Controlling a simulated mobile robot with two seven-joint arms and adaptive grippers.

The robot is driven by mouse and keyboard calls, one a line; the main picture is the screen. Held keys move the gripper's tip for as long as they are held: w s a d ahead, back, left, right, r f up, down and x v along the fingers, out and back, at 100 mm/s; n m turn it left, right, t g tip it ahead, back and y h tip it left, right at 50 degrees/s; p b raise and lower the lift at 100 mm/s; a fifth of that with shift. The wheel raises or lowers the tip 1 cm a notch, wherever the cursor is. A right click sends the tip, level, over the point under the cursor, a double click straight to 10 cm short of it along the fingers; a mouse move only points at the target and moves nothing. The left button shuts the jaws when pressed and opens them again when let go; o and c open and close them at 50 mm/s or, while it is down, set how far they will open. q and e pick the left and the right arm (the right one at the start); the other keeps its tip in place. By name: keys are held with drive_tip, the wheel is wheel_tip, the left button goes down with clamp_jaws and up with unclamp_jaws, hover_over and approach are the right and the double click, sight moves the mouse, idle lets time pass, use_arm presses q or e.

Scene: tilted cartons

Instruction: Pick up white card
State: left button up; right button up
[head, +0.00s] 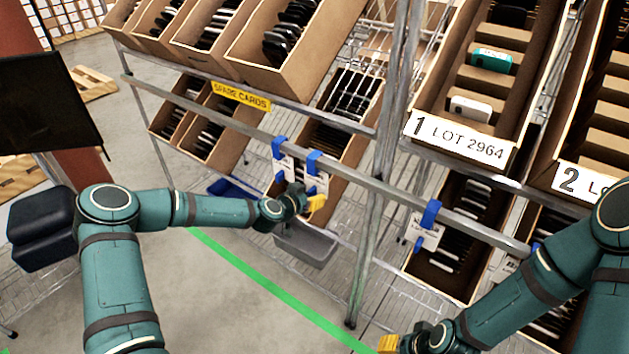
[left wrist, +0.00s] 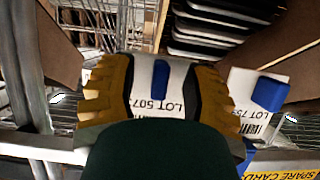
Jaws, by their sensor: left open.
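A white card (left wrist: 142,75) printed "LOT 507" with a blue clip (left wrist: 160,78) is between the spread yellow fingers of my left gripper (left wrist: 160,95) in the left wrist view. The fingers are open on either side of it; I cannot tell whether they touch it. In the head view this card seems to hang from the rail just above my left gripper (head: 314,204). Another white card (left wrist: 243,90) with a blue clip hangs to the right in the left wrist view. My right gripper (head: 389,344) is low in the head view, partly cut off; its opening is unclear.
The metal rail (head: 355,163) crosses in front of tilted cartons. A grey bin (head: 305,246) is below my left gripper. A clipped white card (head: 426,232) hangs further right. An upright post (head: 372,215) stands between. Carton 1 (head: 460,138) holds a white and a teal item.

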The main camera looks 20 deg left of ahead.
use_arm(q)
clamp_jaws()
drive_tip(key=shift+r, duration=0.1)
